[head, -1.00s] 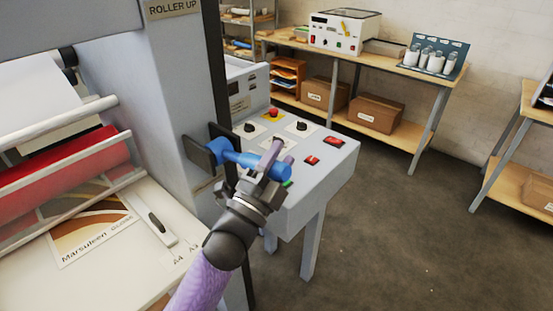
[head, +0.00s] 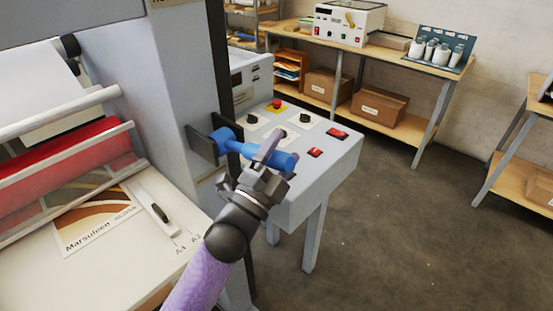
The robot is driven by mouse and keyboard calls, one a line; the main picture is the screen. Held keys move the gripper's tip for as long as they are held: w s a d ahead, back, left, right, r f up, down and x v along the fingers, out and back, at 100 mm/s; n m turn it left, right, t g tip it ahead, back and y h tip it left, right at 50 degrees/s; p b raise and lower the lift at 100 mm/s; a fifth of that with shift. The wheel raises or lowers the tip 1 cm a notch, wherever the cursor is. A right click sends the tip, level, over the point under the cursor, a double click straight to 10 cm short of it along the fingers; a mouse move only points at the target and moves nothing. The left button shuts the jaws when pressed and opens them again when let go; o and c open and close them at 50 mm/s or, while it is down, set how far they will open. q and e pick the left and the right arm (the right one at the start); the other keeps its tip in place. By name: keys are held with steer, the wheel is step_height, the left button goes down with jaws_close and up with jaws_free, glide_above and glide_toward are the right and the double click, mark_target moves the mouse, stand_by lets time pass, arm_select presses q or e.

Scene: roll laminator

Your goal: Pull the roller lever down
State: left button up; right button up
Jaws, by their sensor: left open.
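The blue roller lever (head: 237,147) sticks out to the right from a dark bracket on the laminator's grey side post (head: 170,75). It slopes slightly down towards its rounded blue grip end. My left gripper (head: 268,157) is at the grip end, coming from below and in front, its fingers open around or beside the grip. One finger shows over the far side of the grip; the other is partly hidden, so contact cannot be told. My right gripper is not in view.
A grey control box (head: 325,165) with knobs and red switches stands close behind the lever. The laminator's red roller (head: 65,160) and feed table (head: 110,255) with a printed sheet are at left. Open floor lies at right, before a wooden bench (head: 400,57).

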arm_select(q)
steer(key=b+v, duration=0.1)
steer(key=v, duration=0.8)
steer(key=shift+s+f, duration=0.2)
steer(key=shift+s, duration=0.05)
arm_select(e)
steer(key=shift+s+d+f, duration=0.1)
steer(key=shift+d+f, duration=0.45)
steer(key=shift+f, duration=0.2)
arm_select(q)
steer(key=shift+a, duration=0.15)
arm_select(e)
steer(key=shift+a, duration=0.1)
